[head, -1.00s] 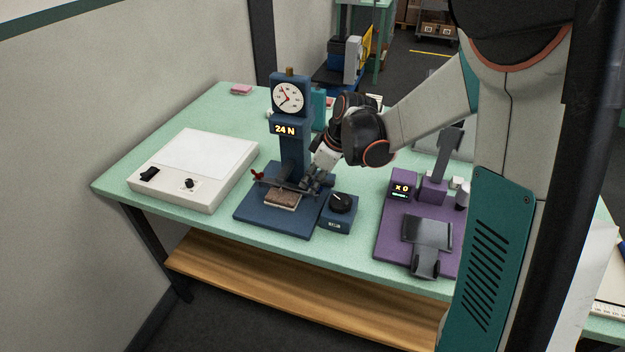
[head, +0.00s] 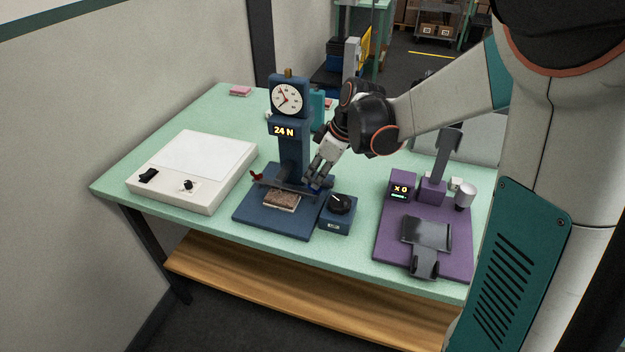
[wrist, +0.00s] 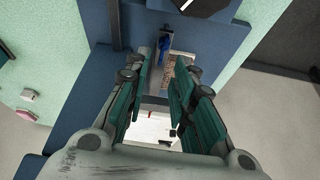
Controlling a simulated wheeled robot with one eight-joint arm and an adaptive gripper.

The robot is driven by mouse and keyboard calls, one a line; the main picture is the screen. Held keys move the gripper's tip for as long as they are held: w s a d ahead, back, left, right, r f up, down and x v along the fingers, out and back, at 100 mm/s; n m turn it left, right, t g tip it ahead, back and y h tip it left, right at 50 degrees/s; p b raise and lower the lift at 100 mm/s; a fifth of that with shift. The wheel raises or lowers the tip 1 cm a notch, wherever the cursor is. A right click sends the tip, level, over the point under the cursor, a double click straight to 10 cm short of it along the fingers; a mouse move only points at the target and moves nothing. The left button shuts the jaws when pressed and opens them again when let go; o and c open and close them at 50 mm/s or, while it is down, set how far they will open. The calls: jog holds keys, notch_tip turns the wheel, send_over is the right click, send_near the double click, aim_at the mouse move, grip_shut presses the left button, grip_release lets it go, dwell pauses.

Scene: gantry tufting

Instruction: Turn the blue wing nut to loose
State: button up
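The blue wing nut (wrist: 165,45) shows in the wrist view just beyond my fingertips, beside the brown tufted sample (wrist: 181,68). In the head view the blue wing nut (head: 317,189) is partly hidden at my fingertips, at the right end of the clamp bar. My gripper (head: 314,182) points down at it from above right. In the wrist view my gripper (wrist: 163,75) has its two fingers apart, with nothing held between them. I cannot tell whether a finger touches the nut.
A red wing nut (head: 256,176) is at the bar's left end. The blue stand (head: 292,150) reads 24 N. A black-knob box (head: 338,213) stands right of its base. A white panel box (head: 195,170) is left, a purple fixture (head: 420,240) right.

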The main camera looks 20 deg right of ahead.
jog(key=v, duration=0.8)
jog(key=shift+r, duration=0.2)
